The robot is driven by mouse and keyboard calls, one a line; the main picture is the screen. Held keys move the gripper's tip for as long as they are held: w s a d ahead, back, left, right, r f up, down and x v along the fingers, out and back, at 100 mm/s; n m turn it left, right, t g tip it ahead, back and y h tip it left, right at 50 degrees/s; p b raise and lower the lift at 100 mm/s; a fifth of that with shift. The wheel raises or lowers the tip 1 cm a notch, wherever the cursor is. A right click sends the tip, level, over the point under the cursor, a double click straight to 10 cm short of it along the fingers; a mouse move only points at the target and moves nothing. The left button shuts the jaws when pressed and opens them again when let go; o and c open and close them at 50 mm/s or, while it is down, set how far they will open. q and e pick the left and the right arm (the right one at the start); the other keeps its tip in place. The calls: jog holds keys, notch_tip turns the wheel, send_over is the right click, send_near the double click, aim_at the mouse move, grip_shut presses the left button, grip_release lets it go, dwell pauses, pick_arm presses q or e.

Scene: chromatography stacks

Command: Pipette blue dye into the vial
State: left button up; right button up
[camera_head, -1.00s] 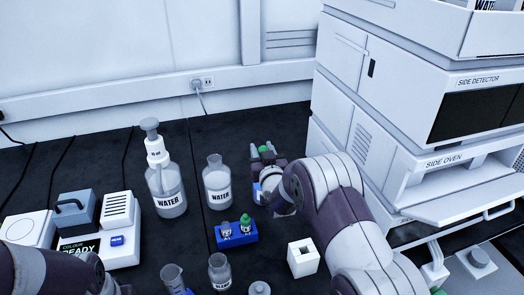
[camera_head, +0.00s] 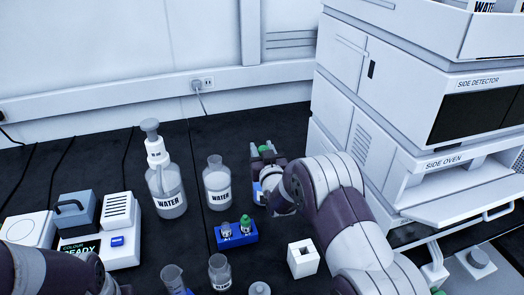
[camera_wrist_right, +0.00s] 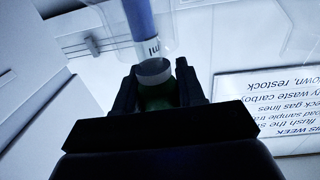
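My right gripper (camera_head: 264,154) is beyond the blue rack, right of the labelled water bottle, with its forearm reaching in from the right. In the right wrist view its fingers (camera_wrist_right: 157,92) are closed around a green-ended pipette (camera_wrist_right: 154,72), whose clear marked barrel shows blue. Its green end also shows between the fingers in the head view. The blue rack (camera_head: 236,240) holds two small vials, one grey-capped (camera_head: 226,230) and one green-capped (camera_head: 245,223). The pipette tip is hard to make out. My left arm enters at lower left; its gripper is not visible.
A water wash bottle (camera_head: 165,180) and a water bottle (camera_head: 217,185) stand behind the rack. The instrument stack (camera_head: 400,120) bounds the right.

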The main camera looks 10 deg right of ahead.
notch_tip(320, 180, up, 12)
jog(key=p, duration=0.6)
dwell(0.6)
